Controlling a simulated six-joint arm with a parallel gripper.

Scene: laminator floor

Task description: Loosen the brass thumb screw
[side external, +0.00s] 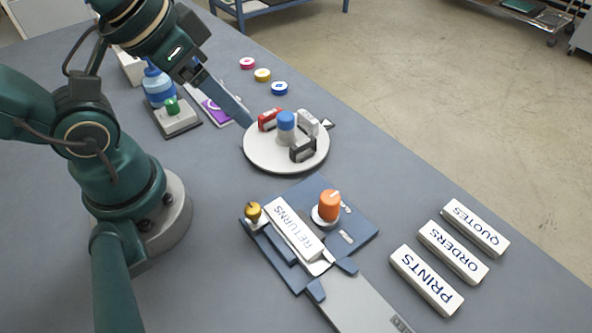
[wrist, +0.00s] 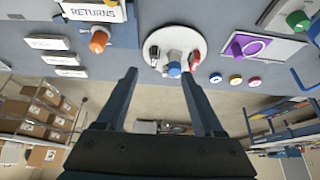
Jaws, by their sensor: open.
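The brass thumb screw (side external: 253,211) stands at the left corner of a blue plate (side external: 355,228) in the side view, beside the RETURNS label block (side external: 293,226). An orange knob (side external: 329,204) stands on the same plate, to the right of the label. My gripper (side external: 247,120) is by the left edge of the round white turntable, well away from the screw. In the wrist view my gripper (wrist: 158,74) is open with nothing between its fingers. I cannot make out the screw there; the RETURNS label (wrist: 97,11) shows near the top.
The white turntable (side external: 262,157) holds several small items around a blue-topped knob (side external: 286,121). QUOTES (side external: 475,228), ORDERS (side external: 453,252) and PRINTS (side external: 427,280) blocks lie at right. Colored discs, a blue bottle (side external: 158,84) and a green-knobbed box (side external: 176,117) are farther back. Table between turntable and plate is clear.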

